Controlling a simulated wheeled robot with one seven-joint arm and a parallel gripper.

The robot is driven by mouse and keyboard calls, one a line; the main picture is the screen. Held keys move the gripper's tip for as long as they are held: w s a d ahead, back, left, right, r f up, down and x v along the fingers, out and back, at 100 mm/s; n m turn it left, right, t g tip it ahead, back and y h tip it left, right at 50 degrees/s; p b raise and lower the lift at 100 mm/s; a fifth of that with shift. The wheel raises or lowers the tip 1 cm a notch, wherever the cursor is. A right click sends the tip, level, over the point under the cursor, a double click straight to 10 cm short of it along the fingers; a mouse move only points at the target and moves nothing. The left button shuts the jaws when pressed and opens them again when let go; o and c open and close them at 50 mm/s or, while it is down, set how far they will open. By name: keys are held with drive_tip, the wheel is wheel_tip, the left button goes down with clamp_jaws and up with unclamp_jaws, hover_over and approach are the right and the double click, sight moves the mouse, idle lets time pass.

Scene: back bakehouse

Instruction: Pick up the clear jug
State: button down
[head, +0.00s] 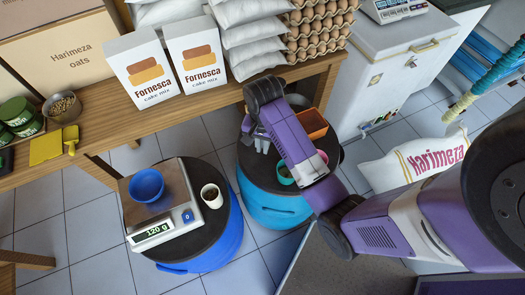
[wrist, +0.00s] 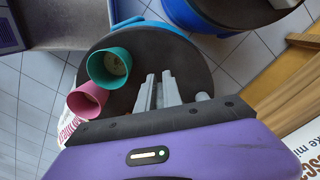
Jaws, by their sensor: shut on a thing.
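My gripper (wrist: 158,84) reaches out over the black top of a blue drum, and its two grey fingers are close together. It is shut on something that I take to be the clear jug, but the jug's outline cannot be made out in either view. A small pale piece (wrist: 202,96) shows just right of the fingers in the wrist view; I cannot tell what it is. In the head view the fingers (head: 262,143) show as pale grey shapes at the drum's left side, partly behind my wrist.
On the same drum top (wrist: 128,40) stand a teal cup (wrist: 110,66), a pink cup (wrist: 87,101) and an orange box (head: 314,124). A second drum (head: 217,250) bears a scale (head: 150,232) with a blue bowl (head: 146,186), and a paper cup (head: 211,196). A wooden bench (head: 190,104) runs behind.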

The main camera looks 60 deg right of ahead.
wheel_tip(320, 180, up, 7)
drive_tip(key=shift+f+p, duration=0.15)
drive_tip(key=shift+p, duration=0.75)
drive_tip(key=shift+r+p, duration=1.3)
drive_tip(key=shift+r, duration=0.05)
drive_tip(key=shift+r, duration=0.1)
